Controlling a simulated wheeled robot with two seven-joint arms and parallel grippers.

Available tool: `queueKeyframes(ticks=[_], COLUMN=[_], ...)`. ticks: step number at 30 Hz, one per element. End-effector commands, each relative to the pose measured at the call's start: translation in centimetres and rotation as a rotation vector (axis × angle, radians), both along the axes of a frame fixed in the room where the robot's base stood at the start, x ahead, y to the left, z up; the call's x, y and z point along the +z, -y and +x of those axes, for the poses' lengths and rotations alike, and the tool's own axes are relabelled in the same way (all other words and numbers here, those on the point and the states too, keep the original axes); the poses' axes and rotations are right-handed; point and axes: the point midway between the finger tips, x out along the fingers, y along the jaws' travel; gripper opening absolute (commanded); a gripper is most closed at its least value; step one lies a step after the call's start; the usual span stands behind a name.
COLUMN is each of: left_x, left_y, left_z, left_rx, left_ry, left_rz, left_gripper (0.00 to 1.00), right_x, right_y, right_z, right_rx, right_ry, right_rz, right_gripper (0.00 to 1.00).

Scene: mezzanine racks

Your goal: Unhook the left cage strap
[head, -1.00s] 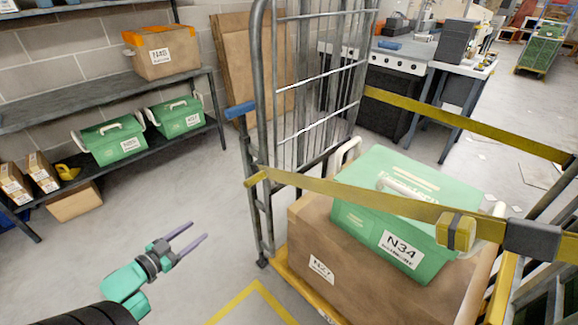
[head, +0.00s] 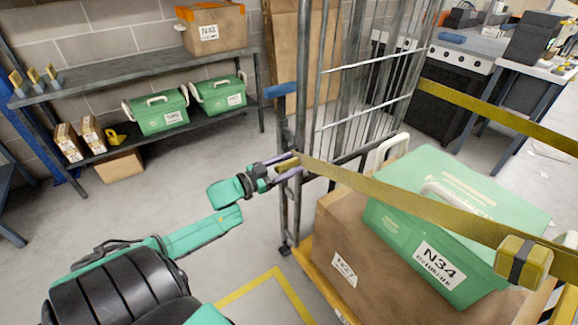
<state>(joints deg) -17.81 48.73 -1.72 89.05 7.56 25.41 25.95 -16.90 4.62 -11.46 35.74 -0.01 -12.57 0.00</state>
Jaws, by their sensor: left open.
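The yellow cage strap (head: 400,197) runs across the front of the roll cage (head: 305,120), from its left post toward the lower right. A yellow-and-black buckle (head: 523,262) sits on it at the right. The strap's left end hook (head: 288,163) is at the left post. My left gripper (head: 284,165) is open, with its two fingers at the hook end, one above and one below it in the picture. I cannot tell whether they touch it. My right gripper is not in view.
In the cage, a green case labelled N34 (head: 425,215) sits on a brown box (head: 345,235). A second yellow strap (head: 500,110) spans the cage behind. A shelf rack (head: 120,82) with cases and boxes stands left. Floor between rack and cage is clear.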

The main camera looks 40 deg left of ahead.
Motion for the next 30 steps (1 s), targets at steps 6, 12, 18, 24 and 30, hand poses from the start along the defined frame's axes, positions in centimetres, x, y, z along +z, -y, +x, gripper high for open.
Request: queueKeyframes(ticks=[6, 12, 18, 24, 30], left_x=[0.0, 0.0, -0.01, -0.02, -0.03], left_y=[0.02, 0.03, 0.05, 0.06, 0.08], left_z=[0.13, 0.11, 0.09, 0.09, 0.07], left_rx=[0.001, 0.0, 0.0, -0.001, -0.001], left_ry=[-0.001, 0.0, 0.0, 0.0, 0.0], left_rz=[0.0, 0.0, 0.0, -0.001, -0.001], left_gripper=[0.63, 0.0, 0.0, 0.0, 0.0], right_x=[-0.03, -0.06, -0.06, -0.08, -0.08], right_y=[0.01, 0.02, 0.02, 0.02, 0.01], right_z=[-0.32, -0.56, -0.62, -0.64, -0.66], right_rx=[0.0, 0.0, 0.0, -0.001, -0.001], right_ry=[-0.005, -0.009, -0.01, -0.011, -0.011], right_rz=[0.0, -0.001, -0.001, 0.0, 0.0], right_gripper=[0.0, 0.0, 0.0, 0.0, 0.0])
